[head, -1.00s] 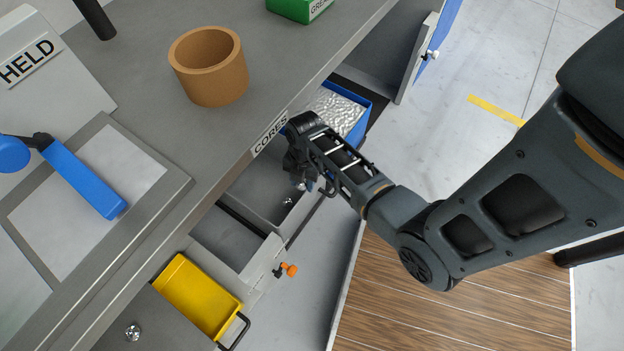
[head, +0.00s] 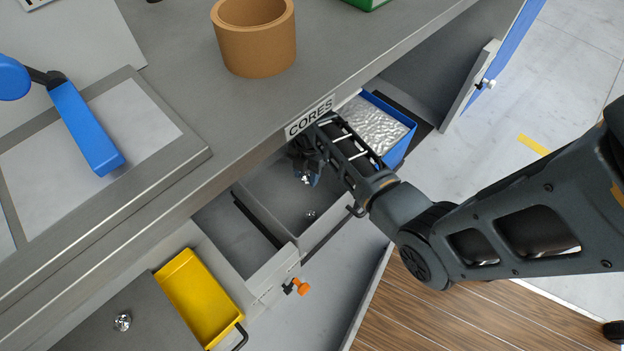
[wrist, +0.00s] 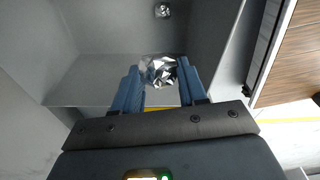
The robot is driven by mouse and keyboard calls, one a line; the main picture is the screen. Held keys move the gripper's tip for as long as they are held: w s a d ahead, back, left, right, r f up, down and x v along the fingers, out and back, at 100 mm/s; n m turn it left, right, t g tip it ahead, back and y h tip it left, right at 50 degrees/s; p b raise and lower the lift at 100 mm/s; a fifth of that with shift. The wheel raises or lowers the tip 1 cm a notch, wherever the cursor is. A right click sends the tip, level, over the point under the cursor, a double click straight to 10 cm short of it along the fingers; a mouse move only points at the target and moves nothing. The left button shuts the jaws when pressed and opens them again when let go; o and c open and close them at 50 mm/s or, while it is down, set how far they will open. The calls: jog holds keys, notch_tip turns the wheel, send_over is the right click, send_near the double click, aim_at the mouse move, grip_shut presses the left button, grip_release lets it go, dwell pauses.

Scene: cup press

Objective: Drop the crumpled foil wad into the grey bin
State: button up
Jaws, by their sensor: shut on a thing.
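The crumpled foil wad (wrist: 160,71) is shiny silver and sits between the blue fingertips of my gripper (wrist: 158,84), which is shut on it. In the head view my gripper (head: 306,177) is over the open grey bin (head: 277,197) below the bench edge, with a bit of the held foil (head: 306,180) showing. Another small foil wad (head: 310,213) lies on the grey bin's floor; it also shows at the top of the wrist view (wrist: 162,10). The held wad appears above the bin floor; its exact height is unclear.
A blue bin (head: 398,151) with silvery bubbly material stands to the right, a yellow bin (head: 197,298) to the lower left. Another foil wad (head: 123,322) lies on a grey surface. The bench edge with a CORES label (head: 310,116) overhangs closely. A brown ring (head: 255,45) stands on the bench.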

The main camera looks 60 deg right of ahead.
jog(key=shift+w, duration=0.15)
jog(key=o, duration=1.1)
jog(key=r+p, duration=0.1)
jog(key=r, duration=0.1)
jog(key=r+p, duration=0.1)
jog(key=r, duration=0.2)
jog(key=d+r+p, duration=0.1)
jog(key=r, duration=0.1)
jog(key=shift+r, duration=0.4)
